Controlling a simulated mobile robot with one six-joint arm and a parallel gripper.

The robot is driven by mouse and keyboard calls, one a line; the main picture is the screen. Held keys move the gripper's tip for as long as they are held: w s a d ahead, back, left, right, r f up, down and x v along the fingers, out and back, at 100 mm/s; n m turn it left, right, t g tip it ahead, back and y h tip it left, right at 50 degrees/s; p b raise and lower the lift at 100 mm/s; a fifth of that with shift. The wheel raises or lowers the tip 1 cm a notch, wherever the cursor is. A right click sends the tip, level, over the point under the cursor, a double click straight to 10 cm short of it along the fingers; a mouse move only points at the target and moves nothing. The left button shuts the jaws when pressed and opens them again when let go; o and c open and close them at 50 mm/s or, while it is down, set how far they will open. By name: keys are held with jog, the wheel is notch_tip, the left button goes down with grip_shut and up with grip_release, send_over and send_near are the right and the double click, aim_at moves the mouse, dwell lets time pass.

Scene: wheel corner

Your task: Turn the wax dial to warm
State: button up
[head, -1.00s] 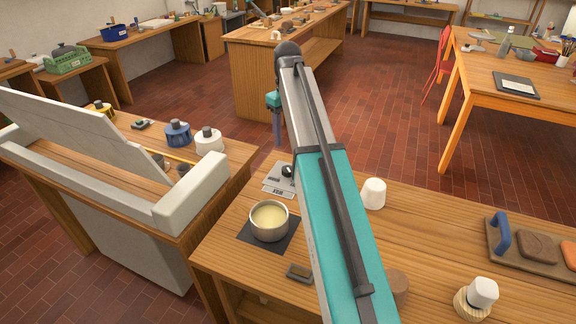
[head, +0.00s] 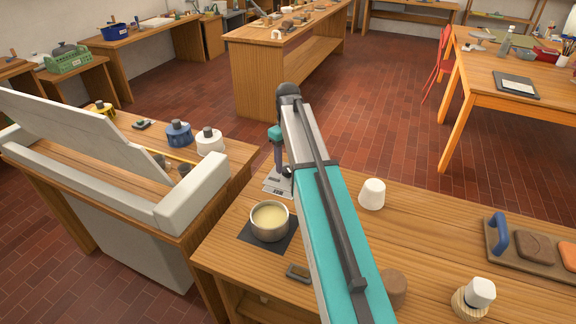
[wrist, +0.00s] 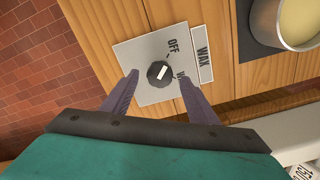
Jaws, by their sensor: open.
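The wax dial (wrist: 160,73) is a small dark round knob with a white mark, on a pale grey plate (wrist: 127,53) at the bench edge. "OFF" is printed above right of the knob; a second word starting with "W" is partly hidden by my right finger. The white mark slants up and right, roughly toward the OFF side. A "WAX" label (wrist: 202,52) lies beside the plate. My gripper (wrist: 158,74) is open, its fingers on either side of the knob in the picture; I cannot tell whether they touch it. In the head view the plate (head: 276,188) is partly hidden by my arm.
A metal pot of pale wax (head: 270,221) stands on a dark mat right by the plate. A neighbouring bench with jars (head: 209,142) is at left.

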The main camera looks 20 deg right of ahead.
aim_at(288, 172)
jog(key=shift+f, duration=1.2)
jog(key=shift+c, duration=0.5)
jog(key=c, duration=0.9)
jog(key=shift+c, duration=0.2)
